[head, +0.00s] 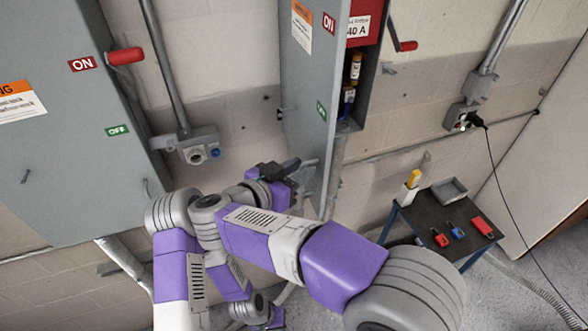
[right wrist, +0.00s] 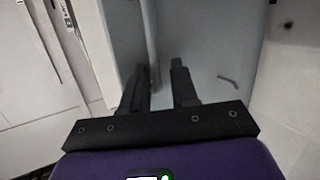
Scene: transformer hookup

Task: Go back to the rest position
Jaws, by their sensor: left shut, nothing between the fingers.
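My right gripper (head: 297,168) is black and sits beside the open grey door (head: 305,70) of the middle cabinet, near the door's lower end. In the right wrist view its two fingers (right wrist: 160,88) stand apart with grey panel behind them and no object visible between them. I cannot tell whether it touches the door. My left gripper (head: 270,318) is low in the head view, below my right forearm. It is shut and empty, and its fingertips are mostly hidden. My two arms overlap closely in the lower middle of the picture.
A closed grey cabinet (head: 60,170) with a red lever (head: 125,56) stands at left. The middle cabinet's interior (head: 354,95) shows fuses. A dark small table (head: 452,215) at right holds red and blue padlocks. A cable hangs from the wall socket (head: 463,117).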

